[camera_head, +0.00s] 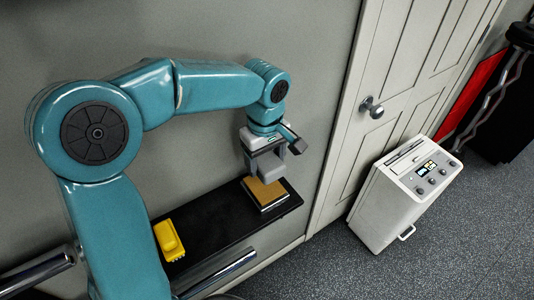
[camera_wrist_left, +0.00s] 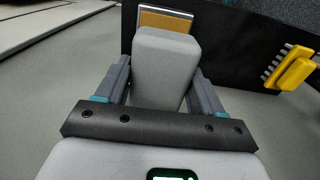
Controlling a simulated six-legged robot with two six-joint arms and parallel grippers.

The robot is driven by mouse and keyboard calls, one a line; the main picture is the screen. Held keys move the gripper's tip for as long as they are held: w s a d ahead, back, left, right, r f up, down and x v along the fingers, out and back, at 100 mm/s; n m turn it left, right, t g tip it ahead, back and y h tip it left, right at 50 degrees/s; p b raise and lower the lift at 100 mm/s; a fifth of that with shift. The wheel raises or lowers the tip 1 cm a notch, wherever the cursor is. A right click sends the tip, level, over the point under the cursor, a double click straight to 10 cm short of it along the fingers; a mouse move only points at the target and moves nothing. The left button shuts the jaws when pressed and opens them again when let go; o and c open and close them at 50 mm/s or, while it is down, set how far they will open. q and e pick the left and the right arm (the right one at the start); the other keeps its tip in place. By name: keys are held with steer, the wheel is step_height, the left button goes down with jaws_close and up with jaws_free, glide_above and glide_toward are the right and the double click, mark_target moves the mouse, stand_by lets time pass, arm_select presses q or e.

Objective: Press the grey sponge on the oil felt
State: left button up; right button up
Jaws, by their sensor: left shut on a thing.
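The grey sponge (camera_wrist_left: 160,72) is a pale block between the two fingers of my left gripper (camera_head: 268,160) in the left wrist view. My left gripper is shut on it. In the head view the sponge (camera_head: 266,172) hangs below the gripper, above or at the back edge of the oil felt (camera_head: 268,193), a tan pad in a thin light tray on the black shelf. In the left wrist view the felt (camera_wrist_left: 165,22) shows just beyond the sponge's end. I cannot tell whether sponge and felt touch. My right gripper is not in view.
The black shelf (camera_head: 215,220) runs along the wall. A white machine (camera_head: 403,195) stands on the floor at right, by a door (camera_head: 395,80).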

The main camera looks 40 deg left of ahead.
arm_select(q)
step_height(320, 180, down, 5)
steer(key=b, duration=0.4)
steer(key=shift+s+f, duration=0.1)
steer(key=shift+f, duration=0.05)
steer(key=shift+a+f, duration=0.2)
steer(key=shift+f, duration=0.2)
steer(key=shift+d+r, duration=0.1)
steer(key=shift+f+b, duration=1)
stand_by(1.5)
step_height(320, 180, up, 7)
steer(key=p, duration=0.5)
steer(key=shift+r+p, duration=0.15)
steer(key=shift+p, duration=0.2)
